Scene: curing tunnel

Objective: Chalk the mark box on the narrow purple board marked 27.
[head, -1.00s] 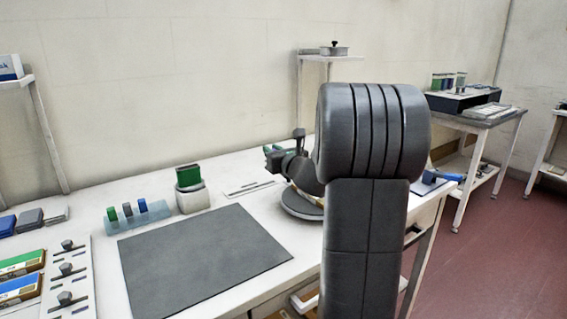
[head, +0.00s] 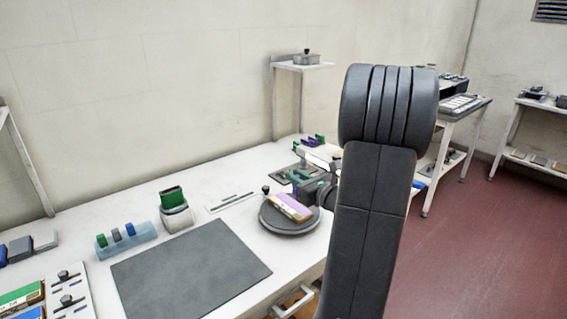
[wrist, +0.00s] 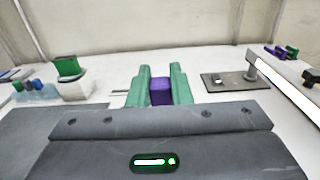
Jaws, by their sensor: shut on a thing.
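My gripper (wrist: 161,72) has green fingers and is shut on a small purple block (wrist: 160,92) in the wrist view. In the head view my gripper (head: 300,177) is above the table behind the turntable, partly hidden by my arm; the block cannot be made out there. A narrow board with a purple top (head: 293,206) lies tilted across the round grey turntable (head: 284,224), in front of my gripper and apart from it. Its number and mark box are too small to read.
A dark mat (head: 190,268) lies left of the turntable. Behind it are a clear rack (head: 126,240) of green and blue blocks and a white holder with a green block (head: 174,208). A lit white bar (wrist: 288,88) stands close on the right in the wrist view.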

